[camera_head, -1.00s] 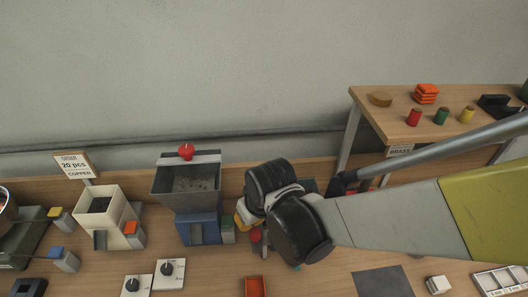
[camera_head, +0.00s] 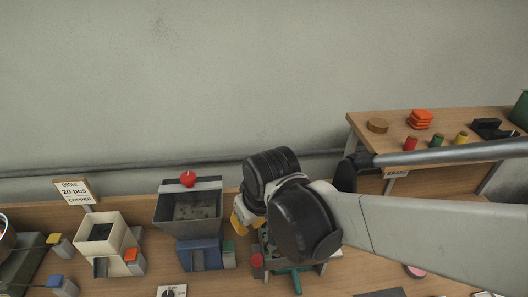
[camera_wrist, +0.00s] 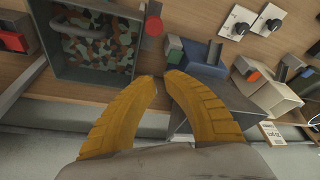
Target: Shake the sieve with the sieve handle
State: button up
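The sieve is a dark grey box with a green, brown and white mottled inside (camera_wrist: 85,50), at the upper left of the wrist view. A grey bent bar (camera_wrist: 72,62), apparently the sieve handle, lies over the mottled part. In the head view the sieve (camera_head: 268,247) is largely hidden behind my wrist. My gripper (camera_wrist: 164,80) has two yellow curved fingers, a small gap between their tips and nothing in it. The tips are to the right of the sieve box and apart from the bar. In the head view my gripper (camera_head: 240,222) is partly hidden.
A red knob (camera_wrist: 153,25) stands beside the sieve. A grey hopper on a blue base (camera_head: 188,213) with a red knob stands left of my gripper, and a cream hopper (camera_head: 115,240) beyond it. A wooden shelf (camera_head: 385,150) with small coloured pieces stands at right.

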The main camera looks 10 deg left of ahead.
aim_at(257, 258)
jog(key=o, duration=0.6)
jog(key=shift+s+d+r, duration=0.2)
jog(key=shift+c, duration=0.2)
jog(key=shift+o, duration=0.8)
jog(key=shift+s+d+m, duration=0.15)
jog(key=shift+m, duration=0.75)
jog(key=m, duration=0.2)
jog(key=m+g+h+b, duration=0.1)
jog(key=m, duration=0.2)
jog(key=s+m+g, duration=0.1)
jog(key=m, duration=0.1)
jog(key=shift+s+d+f+m+h+b, duration=0.1)
jog(key=shift+d+f+m+h+b, duration=0.2)
jog(key=shift+f, duration=0.1)
jog(key=m, duration=0.3)
jog(key=s+m+g, duration=0.1)
jog(key=shift+d+r+m+h, duration=0.15)
jog(key=shift+d+m+h, duration=0.15)
jog(key=shift+d+h, duration=0.1)
jog(key=shift+f+b, duration=0.25)
jog(key=shift+b, duration=0.1)
notch_tip(257, 258, down, 10)
jog(key=b, duration=0.3)
jog(key=shift+f, duration=0.1)
